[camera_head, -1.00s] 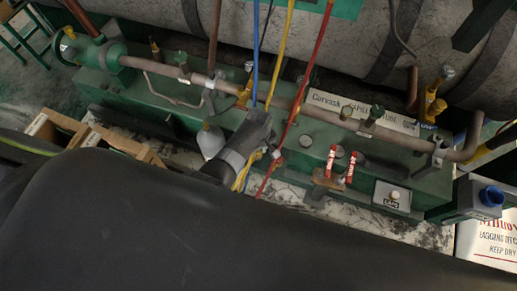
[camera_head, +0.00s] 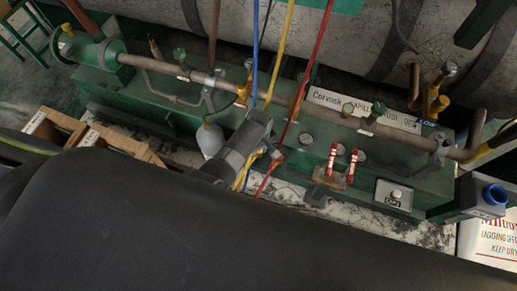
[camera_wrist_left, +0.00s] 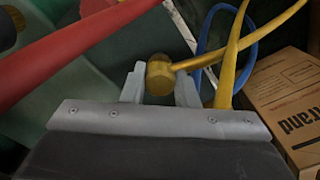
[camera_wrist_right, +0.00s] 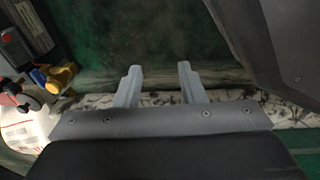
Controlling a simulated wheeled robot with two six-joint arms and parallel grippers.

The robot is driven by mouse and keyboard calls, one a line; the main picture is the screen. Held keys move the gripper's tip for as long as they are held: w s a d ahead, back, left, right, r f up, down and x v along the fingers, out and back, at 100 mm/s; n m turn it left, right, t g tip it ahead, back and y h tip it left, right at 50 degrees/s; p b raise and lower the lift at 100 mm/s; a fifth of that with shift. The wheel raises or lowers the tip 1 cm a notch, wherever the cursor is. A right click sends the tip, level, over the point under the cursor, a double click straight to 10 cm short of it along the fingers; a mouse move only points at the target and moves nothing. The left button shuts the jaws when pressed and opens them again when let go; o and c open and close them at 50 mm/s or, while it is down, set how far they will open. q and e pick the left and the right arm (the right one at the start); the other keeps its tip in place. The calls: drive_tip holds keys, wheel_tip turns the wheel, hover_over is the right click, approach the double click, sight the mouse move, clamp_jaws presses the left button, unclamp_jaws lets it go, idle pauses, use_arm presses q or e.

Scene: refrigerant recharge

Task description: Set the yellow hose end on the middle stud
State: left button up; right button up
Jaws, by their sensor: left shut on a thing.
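The yellow hose end (camera_wrist_left: 160,75) is a brass-coloured fitting on the yellow hose (camera_wrist_left: 265,38). My left gripper (camera_wrist_left: 160,88) is shut on it, one finger on each side. In the head view my dark left wrist is over the green bench, and the yellow hose (camera_head: 284,50) hangs down behind it. The grip itself is mostly hidden there. I cannot single out the middle stud; several small round fittings (camera_head: 306,139) sit on the bench top. My right gripper (camera_wrist_right: 158,85) is open and empty, facing a green surface; it is not seen in the head view.
A red hose (camera_head: 318,55) and a blue hose (camera_head: 256,40) hang beside the yellow one. Two red valve handles (camera_head: 351,166) stand right of my left wrist. A copper-brown pipe (camera_head: 285,101) with valves runs along the bench. Cardboard boxes (camera_head: 118,138) are at left.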

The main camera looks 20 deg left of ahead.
use_arm(q)
drive_tip(key=o, duration=1)
use_arm(e)
drive_tip(key=shift+s+f, duration=0.1)
drive_tip(key=shift+f, duration=0.05)
use_arm(q)
drive_tip(key=shift+r, duration=0.2)
wheel_tip(320, 180, up, 17)
drive_tip(key=p, duration=0.5)
drive_tip(key=shift+p, duration=0.4)
use_arm(e)
drive_tip(key=s+r, duration=0.2)
drive_tip(key=s, duration=0.1)
drive_tip(key=shift+s+a+r, duration=0.1)
drive_tip(key=shift+s+r, duration=0.1)
drive_tip(key=shift+r, duration=0.05)
